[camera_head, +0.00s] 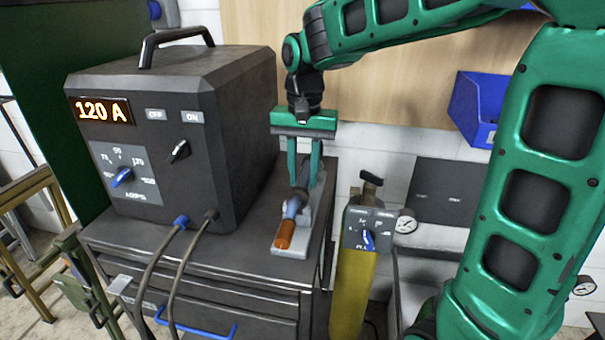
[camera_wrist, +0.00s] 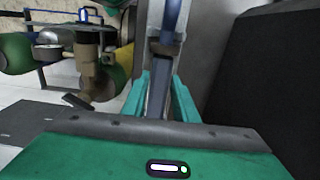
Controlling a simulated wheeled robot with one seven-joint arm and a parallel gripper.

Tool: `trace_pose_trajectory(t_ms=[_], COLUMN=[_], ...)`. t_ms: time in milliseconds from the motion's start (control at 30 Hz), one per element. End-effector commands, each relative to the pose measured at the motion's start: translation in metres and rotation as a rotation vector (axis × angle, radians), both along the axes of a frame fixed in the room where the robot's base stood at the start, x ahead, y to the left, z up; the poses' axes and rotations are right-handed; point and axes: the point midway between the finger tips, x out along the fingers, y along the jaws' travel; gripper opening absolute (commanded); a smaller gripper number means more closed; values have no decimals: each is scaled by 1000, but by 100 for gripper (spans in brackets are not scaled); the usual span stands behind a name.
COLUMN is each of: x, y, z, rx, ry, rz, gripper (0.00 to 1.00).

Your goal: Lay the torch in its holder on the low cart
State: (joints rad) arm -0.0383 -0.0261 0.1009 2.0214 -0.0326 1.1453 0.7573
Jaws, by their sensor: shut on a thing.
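The torch has an orange end (camera_head: 285,235) and a blue-grey body (camera_head: 292,208), also seen in the wrist view (camera_wrist: 171,15). It lies lengthwise over the light grey holder (camera_head: 303,240) on the right side of the dark cart (camera_head: 255,262). My gripper (camera_head: 303,184) points down over the holder, its green fingers shut on the torch. In the wrist view, my gripper (camera_wrist: 160,100) has a finger on each side of it. The fingers hide part of the torch, and I cannot tell whether it rests fully in the holder.
A dark welding box (camera_head: 175,130) showing 120 A stands on the cart left of the holder. Two cables (camera_head: 160,262) hang down its front. A yellow cylinder (camera_head: 355,285) with a valve stands close on the right. A blue bin (camera_head: 482,105) hangs on the wall.

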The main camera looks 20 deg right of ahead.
Motion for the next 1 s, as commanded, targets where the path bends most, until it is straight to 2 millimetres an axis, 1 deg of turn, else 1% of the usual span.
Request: trace_pose_trajectory(t_ms=[267,1000], x=[0,0], y=[0,0], z=[-1,-13], rx=[0,0], ry=[0,0], rz=[0,0], gripper=[0,0])
